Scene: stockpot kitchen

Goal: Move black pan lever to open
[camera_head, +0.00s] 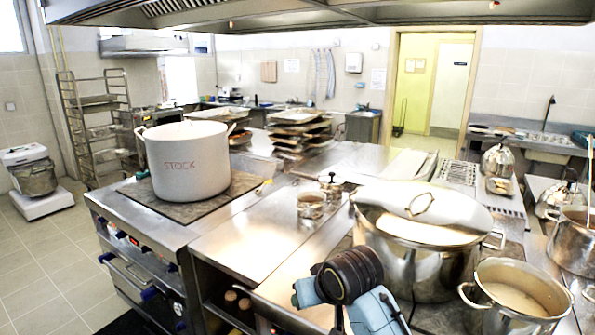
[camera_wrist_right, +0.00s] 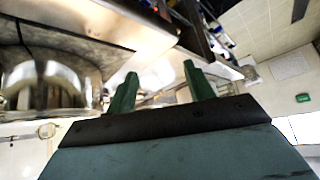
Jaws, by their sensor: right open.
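I cannot make out a black pan lever in either view. The cooking range on the left has a front panel (camera_head: 140,255) with several blue knobs and a bar handle. My right gripper (camera_wrist_right: 159,73) shows in the right wrist view with its two green fingers apart and nothing between them. It is not touching anything that I can see. In the head view a blue and black link of my arm covers part of the counter front at the bottom middle. My left gripper is not in view.
A white pot marked STOCK (camera_head: 187,165) stands on the left range. A large lidded steel pot (camera_head: 415,255) and an open pot (camera_head: 515,300) stand close to my arm at right. Small steel pots (camera_head: 311,207) sit mid-counter.

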